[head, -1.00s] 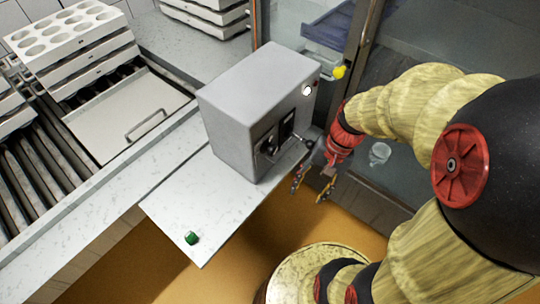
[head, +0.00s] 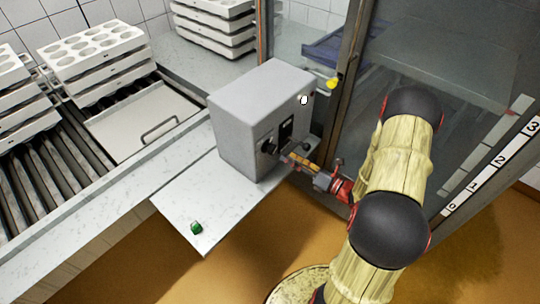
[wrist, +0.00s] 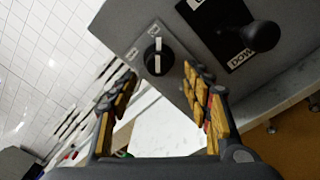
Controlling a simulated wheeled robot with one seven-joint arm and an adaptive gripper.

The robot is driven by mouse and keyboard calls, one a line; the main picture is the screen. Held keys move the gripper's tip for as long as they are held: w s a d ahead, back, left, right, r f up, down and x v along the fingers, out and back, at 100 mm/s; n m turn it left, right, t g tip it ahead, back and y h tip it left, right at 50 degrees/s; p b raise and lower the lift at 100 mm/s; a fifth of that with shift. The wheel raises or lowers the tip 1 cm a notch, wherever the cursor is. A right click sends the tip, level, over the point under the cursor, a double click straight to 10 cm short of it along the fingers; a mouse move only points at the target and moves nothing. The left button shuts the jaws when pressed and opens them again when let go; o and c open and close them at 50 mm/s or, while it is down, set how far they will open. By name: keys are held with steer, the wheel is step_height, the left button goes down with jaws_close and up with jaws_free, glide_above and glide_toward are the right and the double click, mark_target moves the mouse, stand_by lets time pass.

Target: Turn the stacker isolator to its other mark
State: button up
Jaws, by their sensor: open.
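The isolator is a round black knob (wrist: 153,62) with a white bar, on the face of a grey control box (head: 235,145). In the wrist view the bar runs upright, towards the upper of two small labels; their words are too small to read. The knob also shows in the head view (head: 267,147), on the box's front face. My gripper (head: 284,157) is open and faces the box. In the wrist view its fingers (wrist: 158,78) stand on either side of the knob's line, short of it. No contact with the knob shows.
A black lever knob (wrist: 258,37) with a DOWN label stands right of the isolator. A green button (head: 196,228) sits on the shelf (head: 185,205) below. Stacked white moulds (head: 95,60) and a roller conveyor (head: 45,160) are left. A glazed frame (head: 345,90) stands behind right.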

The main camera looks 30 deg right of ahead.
mark_target(275, 150)
steer(key=shift+m, duration=0.3)
steer(key=shift+b+x, duration=0.8)
steer(key=shift+x, duration=3.15)
steer(key=shift+a, duration=0.1)
steer(key=shift+c, duration=0.8)
steer(key=shift+s+r, duration=0.1)
steer(key=shift+r, duration=0.05)
steer(key=c, duration=1)
